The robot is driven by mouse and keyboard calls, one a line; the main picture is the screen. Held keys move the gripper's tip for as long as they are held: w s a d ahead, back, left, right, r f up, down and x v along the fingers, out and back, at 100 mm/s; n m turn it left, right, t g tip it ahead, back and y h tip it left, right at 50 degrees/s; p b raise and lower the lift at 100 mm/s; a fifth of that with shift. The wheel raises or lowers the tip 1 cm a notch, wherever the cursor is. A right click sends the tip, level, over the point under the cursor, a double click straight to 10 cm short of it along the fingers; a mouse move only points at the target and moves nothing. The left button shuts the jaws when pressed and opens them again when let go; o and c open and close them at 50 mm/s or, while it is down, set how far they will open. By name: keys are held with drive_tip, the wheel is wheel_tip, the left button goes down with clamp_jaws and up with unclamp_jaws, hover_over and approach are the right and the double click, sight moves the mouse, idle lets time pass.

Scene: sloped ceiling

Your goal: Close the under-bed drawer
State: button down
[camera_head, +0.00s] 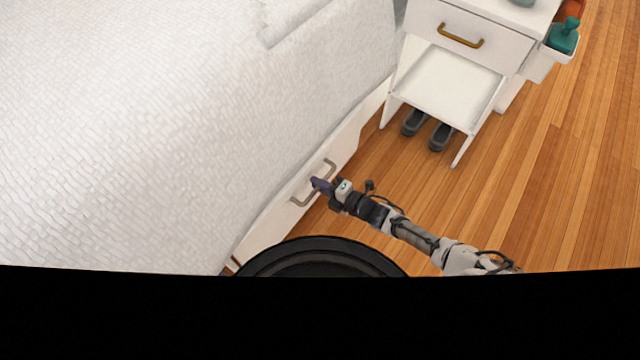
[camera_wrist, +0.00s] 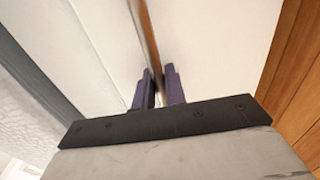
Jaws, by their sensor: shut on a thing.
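The under-bed drawer has a white front (camera_head: 265,228) low along the side of the bed, beneath the white bedspread. Its bar handle (camera_head: 328,164) is metallic and also shows in the wrist view (camera_wrist: 147,35) as a brownish bar. My gripper (camera_head: 318,185) is at the middle of the handle, with its purple fingers shut on the bar. In the wrist view the fingers (camera_wrist: 159,78) stand on either side of the bar, close to the white front. The bedspread overhangs the drawer's top, so I cannot tell how far out it stands.
The bed's white textured cover (camera_head: 170,110) fills the left. A white nightstand (camera_head: 455,75) with a brass handle stands at the upper right, with dark shoes (camera_head: 428,130) under it. Wooden floor (camera_head: 560,190) is clear to the right.

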drive_tip(key=shift+r+b+x, duration=0.15)
drive_tip(key=shift+r+x, duration=0.1)
drive_tip(key=shift+x, duration=0.85)
drive_tip(key=shift+r+b+x, duration=0.15)
drive_tip(key=shift+r+x, duration=0.05)
drive_tip(key=shift+x, duration=0.9)
drive_tip(key=shift+w, duration=0.1)
drive_tip(key=c, duration=1.6)
unclamp_jaws()
drive_tip(key=shift+a, duration=0.2)
drive_tip(key=shift+o, duration=0.2)
drive_tip(key=shift+d, duration=0.15)
drive_tip(key=p+v, duration=0.2)
drive_tip(key=v, duration=1.1)
drive_tip(key=shift+s+d, duration=0.25)
drive_tip(key=shift+a+r, duration=0.1)
drive_tip(key=shift+r, duration=0.05)
